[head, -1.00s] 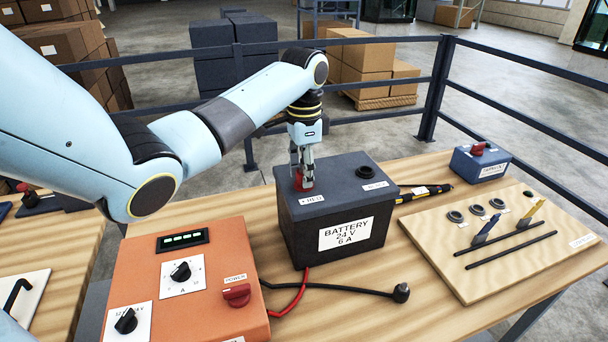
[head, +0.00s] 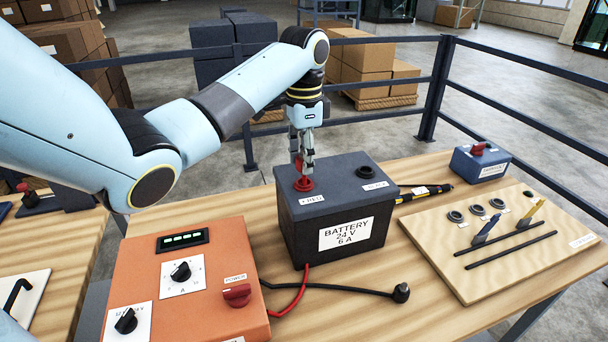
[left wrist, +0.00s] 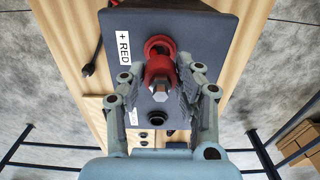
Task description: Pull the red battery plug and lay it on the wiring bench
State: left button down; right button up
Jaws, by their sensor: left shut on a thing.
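The dark battery (head: 300,240) stands on the wooden wiring bench (head: 445,200), with a red ring socket (head: 303,184) on its top by the "+ RED" label. My left gripper (head: 302,168) points straight down above this socket. It is shut on the red battery plug (left wrist: 159,68), whose metal hex end faces the left wrist camera. The plug is held just above the red socket, which shows as a red ring (left wrist: 158,43) in the left wrist view. In the head view the fingers mostly hide the plug. My right gripper is not in view.
An orange charger box (head: 190,275) stands left of the battery. A black plug (head: 401,292) on a black cable lies in front of the battery. A board with tools (head: 500,250) and a blue switch box (head: 480,163) are to the right.

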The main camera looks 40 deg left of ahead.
pick_arm(q)
jog(key=shift+r, duration=1.3)
